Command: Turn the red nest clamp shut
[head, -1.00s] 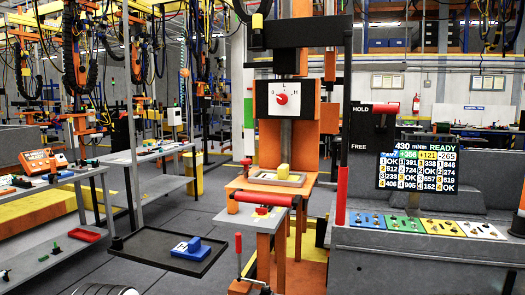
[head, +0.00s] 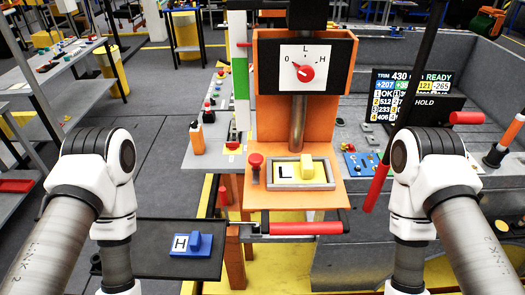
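A red knob on a short grey post (head: 256,168) stands at the left side of the grey-rimmed nest (head: 301,187) on the orange press table; I take it to be the red nest clamp. Whether it is turned shut cannot be told. In the nest sits a yellow block with a white plate marked L (head: 309,171). Both my arms show in the head view, left and right of the press, with their lower links running down out of the picture. Both grippers are out of view.
The press has a dial marked 0, L, H (head: 303,70) above the nest. A red horizontal bar (head: 306,228) runs along the table front. A black tray (head: 150,262) holds a blue block marked H (head: 192,243). A red-handled lever (head: 376,187) rises at right.

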